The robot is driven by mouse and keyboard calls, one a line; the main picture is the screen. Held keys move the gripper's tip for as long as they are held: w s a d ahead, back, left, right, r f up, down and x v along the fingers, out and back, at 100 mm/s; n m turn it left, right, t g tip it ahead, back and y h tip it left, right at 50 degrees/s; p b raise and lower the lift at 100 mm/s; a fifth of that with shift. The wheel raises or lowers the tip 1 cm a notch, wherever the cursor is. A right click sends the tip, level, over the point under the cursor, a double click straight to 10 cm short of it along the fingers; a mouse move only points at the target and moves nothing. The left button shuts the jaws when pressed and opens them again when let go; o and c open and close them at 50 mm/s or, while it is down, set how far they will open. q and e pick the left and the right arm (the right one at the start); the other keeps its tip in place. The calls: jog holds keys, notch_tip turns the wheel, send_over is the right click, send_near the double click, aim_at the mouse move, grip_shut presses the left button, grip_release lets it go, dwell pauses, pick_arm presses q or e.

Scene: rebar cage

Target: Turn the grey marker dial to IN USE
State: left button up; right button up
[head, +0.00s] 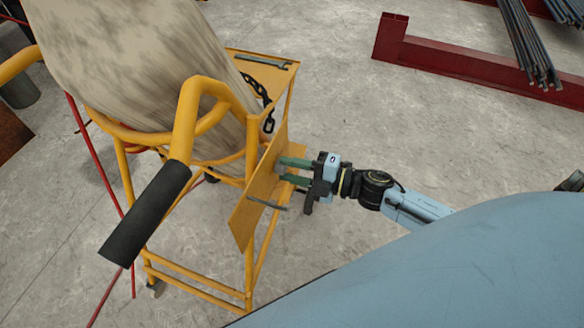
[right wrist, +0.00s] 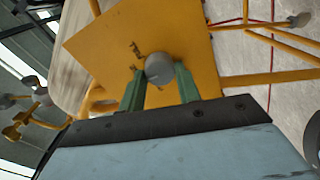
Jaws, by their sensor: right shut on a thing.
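The grey marker dial (right wrist: 159,68) is a round knob on a yellow plate (right wrist: 105,40), which also shows edge-on in the head view (head: 246,214). My right gripper (head: 284,171) reaches the plate from the right. Its green fingers, seen in the right wrist view (right wrist: 160,84), stand on either side of the dial and are shut on it. Small dark marks sit on the plate beside the dial, too small to read. In the head view the dial is mostly hidden by the fingers. My left gripper is out of view.
The plate is on a yellow tubular cart with a black-gripped handle (head: 147,211) and a large mottled cylinder (head: 135,60). A chain (head: 258,88) and a wrench (head: 262,60) lie at its rear shelf. A red steel beam (head: 470,68) lies behind; concrete floor between is clear.

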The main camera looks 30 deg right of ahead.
dwell(0.6)
jog(key=o, duration=1)
jog(key=shift+s, duration=0.1)
jog(key=shift+s+d, duration=0.25)
jog(key=shift+d, duration=0.05)
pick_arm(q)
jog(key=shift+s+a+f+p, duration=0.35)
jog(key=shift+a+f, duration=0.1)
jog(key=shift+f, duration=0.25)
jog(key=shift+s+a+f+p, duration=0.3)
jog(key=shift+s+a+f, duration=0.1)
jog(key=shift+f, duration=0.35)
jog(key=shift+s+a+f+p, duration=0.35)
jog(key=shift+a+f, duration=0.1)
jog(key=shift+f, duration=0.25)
pick_arm(e)
jog(key=shift+v, duration=6.25)
